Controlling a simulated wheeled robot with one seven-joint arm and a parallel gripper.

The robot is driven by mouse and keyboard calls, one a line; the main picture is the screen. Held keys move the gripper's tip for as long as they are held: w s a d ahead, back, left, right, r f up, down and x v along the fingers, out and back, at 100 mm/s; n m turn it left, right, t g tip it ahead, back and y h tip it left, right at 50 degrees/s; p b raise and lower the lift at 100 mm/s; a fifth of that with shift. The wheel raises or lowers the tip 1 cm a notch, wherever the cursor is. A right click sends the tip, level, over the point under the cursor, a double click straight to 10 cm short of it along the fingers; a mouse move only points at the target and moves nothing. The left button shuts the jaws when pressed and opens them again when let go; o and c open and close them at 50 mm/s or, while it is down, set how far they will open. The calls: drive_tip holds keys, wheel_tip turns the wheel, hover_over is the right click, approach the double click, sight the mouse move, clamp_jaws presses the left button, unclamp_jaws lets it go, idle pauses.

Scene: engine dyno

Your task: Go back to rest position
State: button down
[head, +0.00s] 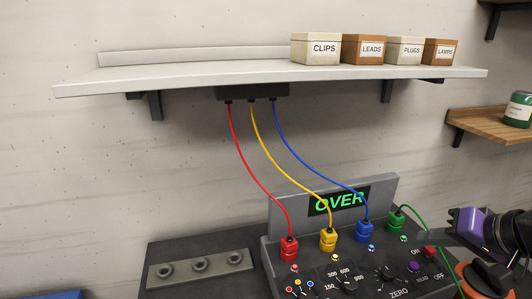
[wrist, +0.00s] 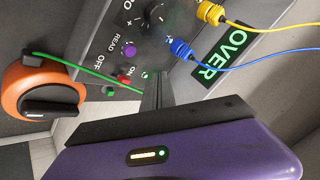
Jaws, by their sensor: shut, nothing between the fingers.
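My gripper (head: 448,236), with a purple body and dark fingers, is at the right edge of the head view, beside the right end of the dark instrument panel (head: 372,254). In the wrist view its dark fingers (wrist: 157,92) are together and empty, pointing toward the panel near the red switch (wrist: 124,80). No held thing shows. The panel's display (head: 339,201) reads OVER in green. Red (head: 289,249), yellow (head: 328,239), blue (head: 364,231) and green (head: 396,219) plugs stand in the panel.
Red, yellow and blue cables hang from a black box (head: 252,91) under the pale shelf (head: 200,77). A green cable (head: 420,222) runs right past my gripper. An orange round piece with a black handle (wrist: 45,100) is close by. A wooden shelf (head: 490,122) is at right.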

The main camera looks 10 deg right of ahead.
drive_tip(key=shift+w+r, duration=0.25)
drive_tip(key=shift+r, duration=0.05)
drive_tip(key=w+d+r+t+h, duration=0.2)
drive_tip(key=w+r+t+h, duration=0.15)
drive_tip(key=r+t, duration=0.7)
drive_tip(key=s+a+f+n+g, duration=0.1)
drive_tip(key=s+a+f+n, duration=0.1)
drive_tip(key=s+a+f, duration=0.6)
drive_tip(key=s+a+f+n+g+y, duration=0.1)
drive_tip(key=s+a+f+n+g, duration=0.1)
drive_tip(key=s+a+f, duration=0.6)
drive_tip(key=s+a+f+n+g+y, duration=0.1)
drive_tip(key=s+a+f, duration=0.7)
drive_tip(key=s, duration=1)
drive_tip(key=shift+s+a+f+n+g, duration=0.15)
drive_tip(key=shift+s+a+n+g, duration=0.25)
drive_tip(key=shift+n, duration=0.8)
